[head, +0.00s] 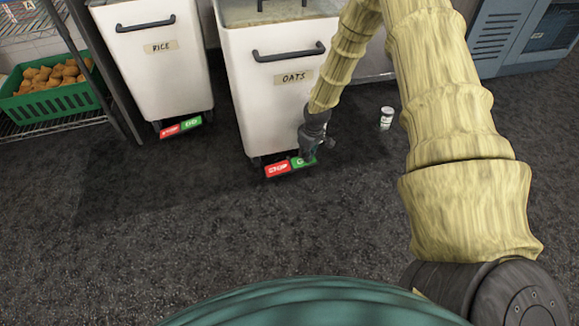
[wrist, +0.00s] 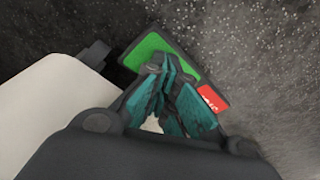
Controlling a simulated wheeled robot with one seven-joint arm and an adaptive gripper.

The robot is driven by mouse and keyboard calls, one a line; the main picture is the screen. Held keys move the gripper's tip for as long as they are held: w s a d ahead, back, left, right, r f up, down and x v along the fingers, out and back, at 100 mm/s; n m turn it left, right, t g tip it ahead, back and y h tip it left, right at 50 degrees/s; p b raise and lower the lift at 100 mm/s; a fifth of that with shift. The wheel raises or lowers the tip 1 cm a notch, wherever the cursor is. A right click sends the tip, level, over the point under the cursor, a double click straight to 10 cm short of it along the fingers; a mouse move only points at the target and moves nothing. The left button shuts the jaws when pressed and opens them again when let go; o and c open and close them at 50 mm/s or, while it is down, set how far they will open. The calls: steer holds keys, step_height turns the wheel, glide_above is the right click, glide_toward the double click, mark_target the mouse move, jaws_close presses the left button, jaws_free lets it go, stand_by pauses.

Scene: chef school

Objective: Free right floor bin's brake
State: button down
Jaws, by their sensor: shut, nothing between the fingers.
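The right floor bin (head: 262,105) is white, labelled OATS, with a dark handle. Its brake pedal at the floor has a red STOP half (head: 277,170) and a green half (head: 299,163), partly hidden by my gripper (head: 308,154). In the wrist view, my gripper (wrist: 168,68) is shut and empty, its fingertips over the green half (wrist: 146,46), near its edge. The red half (wrist: 211,98) shows beside the fingers. I cannot tell whether the fingertips touch the pedal or which way the pedal is tilted.
The left bin (head: 155,80), labelled RICE, has its own red and green pedal (head: 181,127). A small white jar (head: 386,118) stands on the floor right of the OATS bin. A green crate (head: 50,103) of brown food sits on a rack at left. The dark floor in front is clear.

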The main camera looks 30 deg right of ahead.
steer(key=shift+f, duration=0.8)
stand_by(0.5)
steer(key=shift+r, duration=0.1)
steer(key=shift+r+p, duration=3.5)
steer(key=shift+p, duration=0.05)
steer(key=shift+f, duration=0.1)
